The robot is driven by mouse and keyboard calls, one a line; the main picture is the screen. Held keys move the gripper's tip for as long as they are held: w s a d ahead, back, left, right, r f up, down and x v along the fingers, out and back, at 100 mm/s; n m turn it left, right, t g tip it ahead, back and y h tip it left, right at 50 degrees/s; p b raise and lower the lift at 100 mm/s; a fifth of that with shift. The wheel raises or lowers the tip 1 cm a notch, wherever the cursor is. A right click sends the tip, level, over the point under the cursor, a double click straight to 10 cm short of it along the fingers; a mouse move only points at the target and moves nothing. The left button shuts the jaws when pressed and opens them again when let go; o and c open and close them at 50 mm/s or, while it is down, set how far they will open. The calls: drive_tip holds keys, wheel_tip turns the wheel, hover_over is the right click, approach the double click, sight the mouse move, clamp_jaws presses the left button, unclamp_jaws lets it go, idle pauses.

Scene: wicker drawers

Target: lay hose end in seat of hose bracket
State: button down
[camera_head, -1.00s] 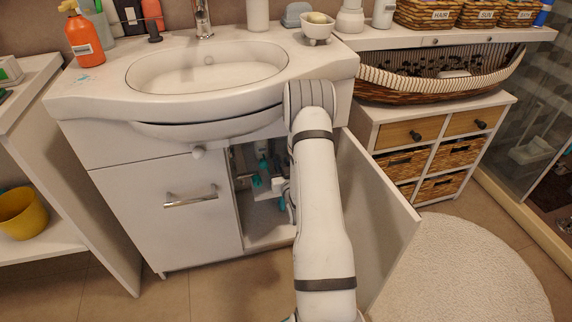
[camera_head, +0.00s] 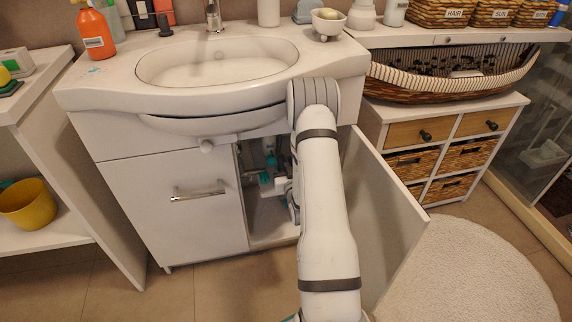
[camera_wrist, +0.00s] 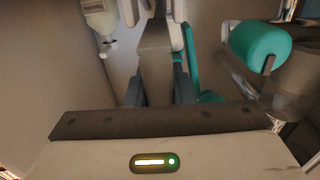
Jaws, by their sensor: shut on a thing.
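My gripper (camera_wrist: 158,90) is inside the open cabinet under the sink, its fingers around a grey piece in the middle of the wrist view. A teal hose (camera_wrist: 192,62) runs just right of the fingers, with more teal beside their base. I take the held piece to be the hose end, but its tip is hidden. A thick teal cylinder (camera_wrist: 260,45) with a white part sits to the right. I cannot clearly make out the hose bracket or its seat. In the head view, my arm covers much of the opening; a small teal part (camera_head: 267,177) shows there.
The open cabinet door (camera_head: 385,215) stands right of my arm; the closed door (camera_head: 175,205) is on the left. The sink (camera_head: 215,65) overhangs the opening. A pale bottle (camera_wrist: 100,14) is at the upper left in the wrist view. A round rug (camera_head: 470,265) lies on the right.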

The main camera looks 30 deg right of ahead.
drive_tip(key=shift+f+b, duration=1.65)
drive_tip(key=c, duration=1.3)
unclamp_jaws()
drive_tip(key=shift+o, duration=0.7)
drive_tip(key=shift+a, duration=0.1)
drive_tip(key=shift+a, duration=0.1)
